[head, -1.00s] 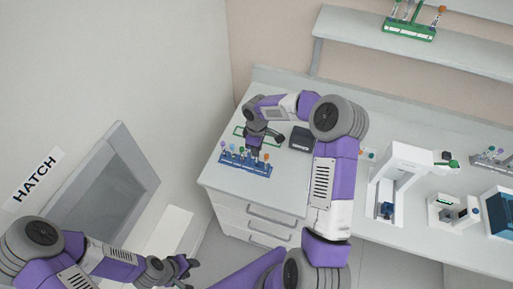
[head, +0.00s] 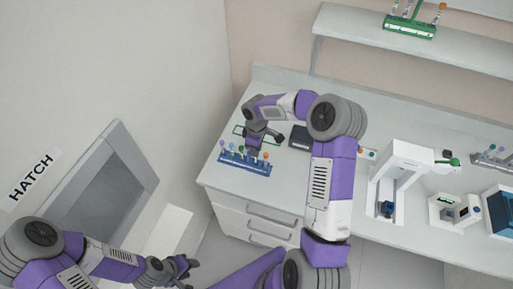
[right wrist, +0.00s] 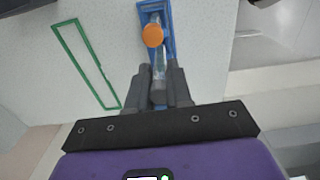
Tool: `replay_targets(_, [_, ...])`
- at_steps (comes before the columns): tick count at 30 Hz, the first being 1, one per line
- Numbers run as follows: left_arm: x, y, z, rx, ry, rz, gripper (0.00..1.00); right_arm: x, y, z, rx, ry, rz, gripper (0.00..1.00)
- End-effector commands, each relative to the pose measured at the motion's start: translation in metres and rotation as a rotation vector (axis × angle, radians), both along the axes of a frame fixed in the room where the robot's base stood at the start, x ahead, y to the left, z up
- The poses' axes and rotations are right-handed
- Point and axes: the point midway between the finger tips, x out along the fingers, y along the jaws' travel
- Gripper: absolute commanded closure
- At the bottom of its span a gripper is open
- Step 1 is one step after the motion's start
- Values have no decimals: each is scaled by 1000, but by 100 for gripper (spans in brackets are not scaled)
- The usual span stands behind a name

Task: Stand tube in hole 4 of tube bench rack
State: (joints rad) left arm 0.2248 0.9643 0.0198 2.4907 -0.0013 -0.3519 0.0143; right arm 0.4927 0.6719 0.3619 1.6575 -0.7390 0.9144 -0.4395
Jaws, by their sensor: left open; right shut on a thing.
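The blue tube bench rack (head: 244,166) stands near the left end of the bench, with several capped tubes in it. My right gripper (head: 254,150) is at the rack, low over its right half. In the right wrist view its fingers (right wrist: 160,82) are shut on a clear tube (right wrist: 158,68). An orange cap (right wrist: 153,36) lines up with this tube, over the blue rack (right wrist: 168,15); I cannot tell whether the cap belongs to it. The tube's lower end and the holes are hidden. My left gripper (head: 187,266) is open and empty, away from the bench near the hatch.
A green frame (right wrist: 84,62) lies flat on the bench beside the rack. A dark box (head: 299,137) stands right of my right gripper. White devices (head: 400,170) stand further right. A green rack (head: 410,28) with tubes is on the shelf above.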

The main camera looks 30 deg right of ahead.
Motion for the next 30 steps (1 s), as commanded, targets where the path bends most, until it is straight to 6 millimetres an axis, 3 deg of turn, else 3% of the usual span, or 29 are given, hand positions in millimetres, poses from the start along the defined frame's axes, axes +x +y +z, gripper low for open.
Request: replay_targets(30, [0, 0, -9, 0, 0, 0, 57, 0, -1, -12, 0, 0, 0, 100])
